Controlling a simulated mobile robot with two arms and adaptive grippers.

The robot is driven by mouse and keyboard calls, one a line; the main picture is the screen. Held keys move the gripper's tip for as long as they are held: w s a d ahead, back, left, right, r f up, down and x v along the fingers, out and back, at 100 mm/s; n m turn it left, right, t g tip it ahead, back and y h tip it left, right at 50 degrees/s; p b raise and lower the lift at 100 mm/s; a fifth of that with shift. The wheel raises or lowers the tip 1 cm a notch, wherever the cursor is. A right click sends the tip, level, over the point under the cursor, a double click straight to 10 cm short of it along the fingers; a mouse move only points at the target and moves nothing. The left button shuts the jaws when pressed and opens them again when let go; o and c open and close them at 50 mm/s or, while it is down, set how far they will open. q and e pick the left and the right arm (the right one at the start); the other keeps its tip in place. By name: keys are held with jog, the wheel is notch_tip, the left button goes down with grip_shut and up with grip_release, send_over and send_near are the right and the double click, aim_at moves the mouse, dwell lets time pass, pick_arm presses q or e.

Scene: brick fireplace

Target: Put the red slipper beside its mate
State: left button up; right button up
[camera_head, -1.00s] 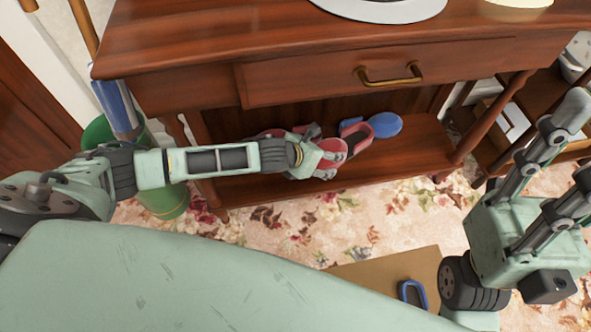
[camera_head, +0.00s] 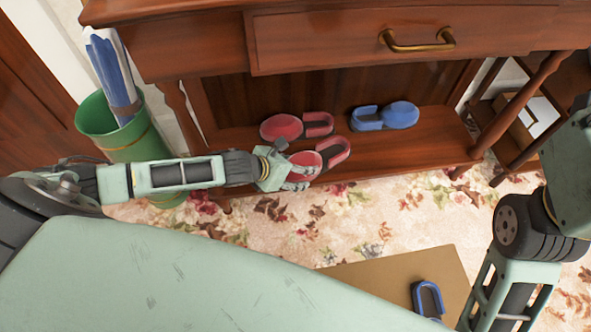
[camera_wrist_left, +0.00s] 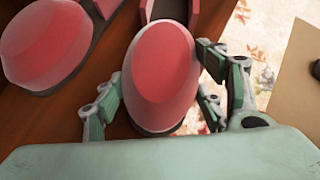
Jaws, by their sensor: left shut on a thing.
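My left gripper (camera_head: 293,166) is shut on a red slipper (camera_head: 333,153) at the front edge of the low wooden shelf. In the left wrist view, this slipper's rounded red toe (camera_wrist_left: 160,75) lies between the fingers. Whether its sole rests on the shelf is unclear. Its mate, another red slipper (camera_head: 282,127), lies on the shelf just behind and to the left, with a narrow gap between them in the left wrist view (camera_wrist_left: 45,42). My right gripper (camera_head: 570,165) shows only in part at the right edge; its fingertips are out of frame.
A blue slipper (camera_head: 400,115) lies on the shelf (camera_head: 425,150) to the right. Another blue slipper (camera_head: 427,298) is on the brown mat (camera_head: 380,277). The drawer front (camera_head: 330,45) overhangs the shelf.

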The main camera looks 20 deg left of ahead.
pick_arm(q)
jog(key=shift+r, duration=0.1)
jog(key=o, duration=1.3)
